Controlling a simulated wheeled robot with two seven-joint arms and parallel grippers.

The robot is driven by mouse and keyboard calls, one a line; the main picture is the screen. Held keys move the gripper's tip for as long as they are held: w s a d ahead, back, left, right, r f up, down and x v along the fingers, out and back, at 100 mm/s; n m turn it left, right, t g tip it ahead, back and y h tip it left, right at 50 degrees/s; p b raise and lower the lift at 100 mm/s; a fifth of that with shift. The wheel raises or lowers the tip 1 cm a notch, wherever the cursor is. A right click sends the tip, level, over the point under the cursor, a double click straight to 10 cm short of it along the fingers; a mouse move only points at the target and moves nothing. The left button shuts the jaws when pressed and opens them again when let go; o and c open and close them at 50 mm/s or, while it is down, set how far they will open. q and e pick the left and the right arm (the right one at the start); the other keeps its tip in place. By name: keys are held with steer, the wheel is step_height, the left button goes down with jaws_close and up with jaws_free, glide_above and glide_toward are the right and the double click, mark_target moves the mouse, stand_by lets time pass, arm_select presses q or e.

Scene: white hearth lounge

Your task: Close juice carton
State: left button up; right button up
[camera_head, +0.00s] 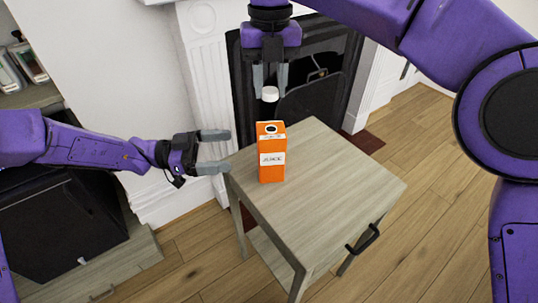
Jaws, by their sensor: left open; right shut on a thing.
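An orange juice carton (272,166) stands upright near the back left of a small wooden table (330,185). Its round opening on top is uncovered and looks dark. My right gripper (270,82) points down above the carton and is shut on a white cap (270,94), held apart from the opening with a gap below it. My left gripper (222,152) is open and empty at the left edge of the table. Its two fingers point right toward the carton, without touching it.
The table has a dark drawer handle (363,238) at its front right. A dark fireplace (320,95) with a white surround stands behind. A dark cabinet (60,220) is at the left. The right part of the tabletop is bare.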

steer(key=shift+d, duration=0.15)
arm_select(q)
steer(key=d, duration=0.4)
steer(key=w+d, duration=0.1)
steer(key=d, duration=0.7)
steer(key=shift+w+d+f, duration=0.1)
steer(key=shift+w, duration=0.1)
arm_select(e)
steer(key=shift+w+f, duration=0.1)
arm_select(q)
steer(key=c, duration=1.5)
arm_select(e)
glide_above(271, 130)
steer(key=shift+f, duration=2.5)
steer(key=shift+w+f, duration=0.1)
steer(key=shift+f, duration=0.75)
steer(key=shift+f, duration=0.55)
